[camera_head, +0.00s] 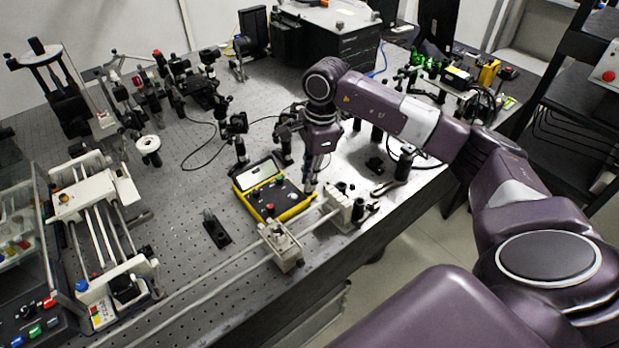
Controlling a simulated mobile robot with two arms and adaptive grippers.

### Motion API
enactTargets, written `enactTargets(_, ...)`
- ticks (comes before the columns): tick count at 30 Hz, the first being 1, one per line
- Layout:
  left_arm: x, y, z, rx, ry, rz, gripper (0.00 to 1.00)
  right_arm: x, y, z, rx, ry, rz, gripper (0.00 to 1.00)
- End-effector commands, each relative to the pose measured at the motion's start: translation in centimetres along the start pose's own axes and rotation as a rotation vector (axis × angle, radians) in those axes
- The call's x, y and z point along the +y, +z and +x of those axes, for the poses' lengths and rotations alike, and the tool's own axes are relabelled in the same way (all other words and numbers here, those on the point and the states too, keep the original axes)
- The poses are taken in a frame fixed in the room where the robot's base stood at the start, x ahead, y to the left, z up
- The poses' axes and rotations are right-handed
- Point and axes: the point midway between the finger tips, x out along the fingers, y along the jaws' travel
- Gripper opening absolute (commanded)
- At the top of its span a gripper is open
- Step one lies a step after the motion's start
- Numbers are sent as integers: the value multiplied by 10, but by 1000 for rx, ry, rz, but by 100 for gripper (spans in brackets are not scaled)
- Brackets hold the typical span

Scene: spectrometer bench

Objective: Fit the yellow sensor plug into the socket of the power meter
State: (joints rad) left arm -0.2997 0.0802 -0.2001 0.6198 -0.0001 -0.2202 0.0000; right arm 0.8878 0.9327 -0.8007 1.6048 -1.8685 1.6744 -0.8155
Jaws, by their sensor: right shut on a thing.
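The power meter (251,178), a yellow-edged case with a dark panel, a pale display and several coloured knobs, sits on the optical bench near the middle of the view. My right gripper (309,184) comes down from above, just right of the meter's right edge. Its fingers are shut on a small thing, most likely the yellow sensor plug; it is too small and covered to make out. I cannot tell whether it touches the meter. The meter's socket cannot be made out. My left gripper is not in view.
A rail with white carriages (283,246) runs along the bench's front edge, close to the meter. Optic mounts and posts (235,125) stand behind it. A small black mount (216,230) is left of the meter. A white-railed stage (95,225) stands far left.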

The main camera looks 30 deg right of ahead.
Motion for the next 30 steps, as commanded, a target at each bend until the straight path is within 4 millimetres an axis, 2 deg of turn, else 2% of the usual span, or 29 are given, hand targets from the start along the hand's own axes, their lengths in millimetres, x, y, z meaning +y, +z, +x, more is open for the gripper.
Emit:
enactTargets(1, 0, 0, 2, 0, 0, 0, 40, 3, -1, 5, 4, 11, -1, 0)
enactTargets(8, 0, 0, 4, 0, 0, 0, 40, 4, -1, 7, 5, 14, -2, 0)
enactTargets(9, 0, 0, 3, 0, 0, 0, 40, 4, -1, 6, 5, 14, -2, 14)
enactTargets(14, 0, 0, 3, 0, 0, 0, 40, 4, -1, 6, 4, 12, -1, 32)
enactTargets(23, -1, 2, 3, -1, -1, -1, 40, 2, 0, 2, 2, 6, -1, 32)
enactTargets(26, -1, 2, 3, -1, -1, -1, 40, 1, 0, -7, 2, 3, 0, 32)
enactTargets(30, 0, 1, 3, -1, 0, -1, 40, 0, 0, -32, 1, 0, -2, 32)
